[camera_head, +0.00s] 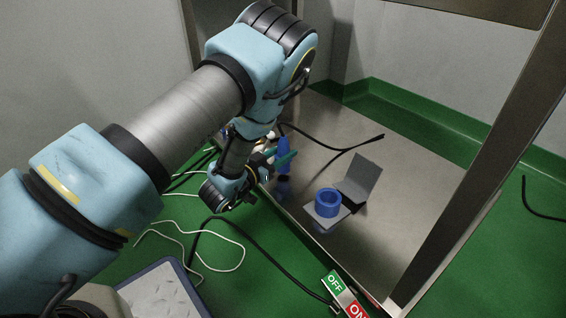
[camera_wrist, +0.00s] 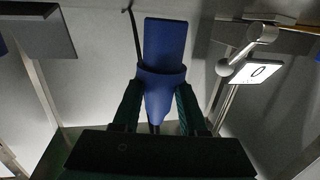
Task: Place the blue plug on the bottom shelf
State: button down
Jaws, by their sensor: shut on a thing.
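My gripper (camera_wrist: 158,98) is shut on the blue plug (camera_wrist: 165,45), with one green finger on each side of its narrow part. The plug has a broad flat end, a wider collar and a tapering end. In the head view the plug (camera_head: 283,146) stands roughly upright at the gripper (camera_head: 284,160). They are over the left edge of the metal bottom shelf (camera_head: 400,195). Whether the plug touches the shelf is unclear. My wrist and fingers partly hide the plug.
A blue ring (camera_head: 327,203) sits on a small grey plate right of the gripper, beside a grey bent bracket (camera_head: 362,180). A black cable (camera_head: 345,150) lies on the shelf behind. A metal post (camera_head: 480,150) stands at right. The shelf's back and right are mostly clear.

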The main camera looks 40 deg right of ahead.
jog(key=shift+f, duration=0.8)
jog(key=shift+r, duration=0.1)
jog(key=shift+c, duration=2.2)
grip_release()
jog(key=s+a+p, duration=0.1)
jog(key=a+p, duration=0.2)
jog(key=a, duration=0.9)
jog(key=shift+s+r, duration=0.25)
jog(key=shift+s, duration=0.1)
